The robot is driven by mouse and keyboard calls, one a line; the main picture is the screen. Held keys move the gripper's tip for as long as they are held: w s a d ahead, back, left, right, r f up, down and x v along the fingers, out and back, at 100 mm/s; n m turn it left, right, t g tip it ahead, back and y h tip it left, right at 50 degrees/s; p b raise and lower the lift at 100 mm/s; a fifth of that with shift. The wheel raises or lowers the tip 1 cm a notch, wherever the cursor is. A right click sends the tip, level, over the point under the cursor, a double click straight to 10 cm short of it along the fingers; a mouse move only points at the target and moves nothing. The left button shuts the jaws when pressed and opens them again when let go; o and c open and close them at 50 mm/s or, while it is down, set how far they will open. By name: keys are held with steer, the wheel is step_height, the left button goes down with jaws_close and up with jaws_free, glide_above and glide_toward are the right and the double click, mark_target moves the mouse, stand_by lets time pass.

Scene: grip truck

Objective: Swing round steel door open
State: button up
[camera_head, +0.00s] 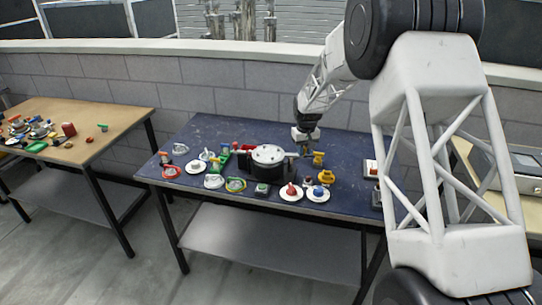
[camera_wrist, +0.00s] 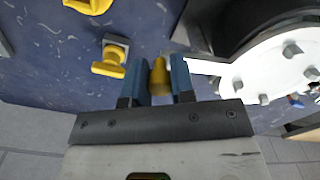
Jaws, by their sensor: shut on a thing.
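The round steel door (camera_head: 268,154) lies face up on a black round housing (camera_head: 262,169) in the middle of the blue table. In the wrist view the pale disc with bolts (camera_wrist: 262,68) fills the right side. A pale bar runs from its edge toward my fingers. My gripper (camera_head: 305,151) is just right of the door. In the wrist view its two blue fingers (camera_wrist: 159,72) are shut around a brass-yellow knob (camera_wrist: 159,80), which appears to sit at the end of that bar. The join between knob and bar is hidden by the right finger. The door appears closed.
Yellow fittings (camera_head: 318,159) (camera_head: 326,177) stand close right of my gripper. Red and blue knobs on white discs (camera_head: 290,192) (camera_head: 318,194) are in front. Several small valves and handles crowd the left. The blue table (camera_head: 225,128) is clear along its back edge.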

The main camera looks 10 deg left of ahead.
steer(key=shift+o, duration=0.3)
steer(key=shift+s+a, duration=0.1)
steer(key=shift+s, duration=0.8)
steer(key=shift+s+a, duration=0.1)
steer(key=shift+s, duration=0.35)
steer(key=shift+c, duration=0.3)
stand_by(0.4)
steer(key=shift+s+a, duration=0.25)
steer(key=shift+s, duration=0.25)
stand_by(0.3)
steer(key=shift+s+a, duration=0.2)
steer(key=shift+s, duration=0.05)
steer(key=shift+s+a, duration=0.1)
steer(key=shift+a, duration=0.05)
stand_by(0.4)
steer(key=shift+s+a, duration=0.4)
steer(key=shift+a, duration=0.15)
stand_by(0.7)
